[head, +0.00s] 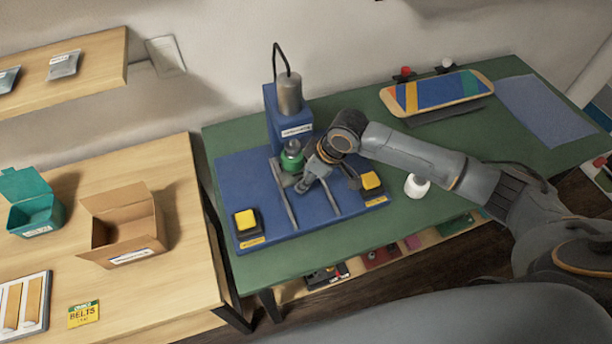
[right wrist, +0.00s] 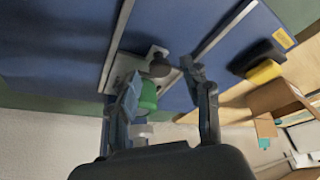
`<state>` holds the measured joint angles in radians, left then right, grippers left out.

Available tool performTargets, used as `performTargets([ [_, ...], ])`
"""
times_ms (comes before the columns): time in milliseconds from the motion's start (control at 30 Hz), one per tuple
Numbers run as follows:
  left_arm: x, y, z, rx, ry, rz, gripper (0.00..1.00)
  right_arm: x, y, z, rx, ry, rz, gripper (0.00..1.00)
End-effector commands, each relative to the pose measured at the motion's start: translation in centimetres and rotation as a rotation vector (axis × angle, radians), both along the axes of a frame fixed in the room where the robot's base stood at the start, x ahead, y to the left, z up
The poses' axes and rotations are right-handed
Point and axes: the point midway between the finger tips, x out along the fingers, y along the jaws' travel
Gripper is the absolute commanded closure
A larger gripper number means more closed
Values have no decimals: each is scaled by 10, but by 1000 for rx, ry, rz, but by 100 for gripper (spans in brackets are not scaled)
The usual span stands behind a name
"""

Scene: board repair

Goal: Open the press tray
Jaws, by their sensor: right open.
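The press (head: 283,115) is a blue stand with a silver cylinder on a blue base plate, on the green table. A light grey tray (right wrist: 122,72) sits on two metal rails of the base; in the head view it is largely hidden by my gripper. A dark round knob (right wrist: 160,66) stands at the tray's edge, and a green part (right wrist: 148,96) is beside it. My right gripper (head: 303,184) is low over the tray. In the right wrist view its fingers (right wrist: 160,82) are open, with the knob between or just beyond the tips; contact is unclear. My left gripper is out of view.
Two yellow buttons, left (head: 246,220) and right (head: 371,182), flank the rails. A white bottle (head: 417,185) stands right of the base. A striped skateboard deck (head: 437,91) lies at the back right. A cardboard box (head: 124,226) and a teal box (head: 33,203) stand on the left table.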

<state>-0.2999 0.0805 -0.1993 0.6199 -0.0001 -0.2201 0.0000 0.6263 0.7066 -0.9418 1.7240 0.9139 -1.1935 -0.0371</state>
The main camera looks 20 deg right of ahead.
Motion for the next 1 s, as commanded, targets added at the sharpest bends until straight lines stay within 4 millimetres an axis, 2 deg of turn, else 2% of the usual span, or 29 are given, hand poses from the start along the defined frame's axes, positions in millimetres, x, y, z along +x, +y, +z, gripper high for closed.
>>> performTargets([
  [133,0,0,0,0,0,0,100,2,2,-8,0,0,0,51],
  [400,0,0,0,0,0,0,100,2,3,-9,0,0,1,51],
  [467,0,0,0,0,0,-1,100,2,3,-9,0,0,1,62],
  [633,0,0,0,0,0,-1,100,2,3,-9,1,-1,0,96],
  [667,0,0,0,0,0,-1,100,2,3,-9,1,-1,0,100],
  [867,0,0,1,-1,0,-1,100,2,3,-9,0,0,0,100],
  [1000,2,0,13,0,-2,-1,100,-6,2,-6,0,3,0,100],
])
